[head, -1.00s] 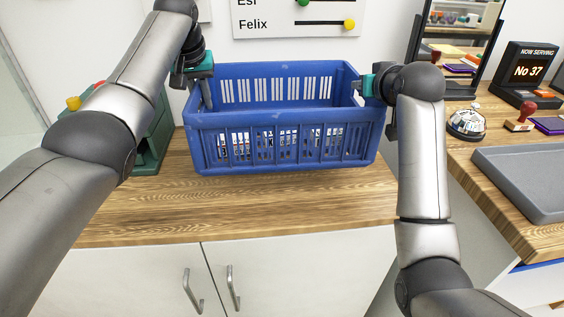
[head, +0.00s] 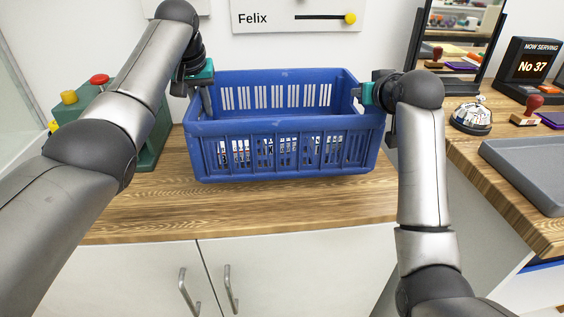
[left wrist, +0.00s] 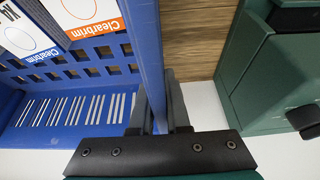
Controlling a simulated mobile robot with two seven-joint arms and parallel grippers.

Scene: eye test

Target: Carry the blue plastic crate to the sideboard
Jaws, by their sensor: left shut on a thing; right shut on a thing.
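The blue plastic crate (head: 290,124) is level over the wooden top of the white-doored sideboard (head: 250,215). Its base is at or just above the wood; I cannot tell if it touches. My left gripper (head: 206,98) is shut on the crate's left wall, and the left wrist view shows its fingers (left wrist: 160,118) on both sides of the blue wall (left wrist: 148,40). My right gripper (head: 362,93) is shut on the right wall. White packs labelled Clearbrim, one orange-banded (left wrist: 88,18) and one blue-banded (left wrist: 28,38), are in the crate.
A green machine (head: 150,148) with red and yellow knobs stands close to the crate's left. To the right, a second wooden counter holds a bell (head: 471,118), a grey tray (head: 530,170), a stamp (head: 530,108) and a number display (head: 530,68). The wood before the crate is clear.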

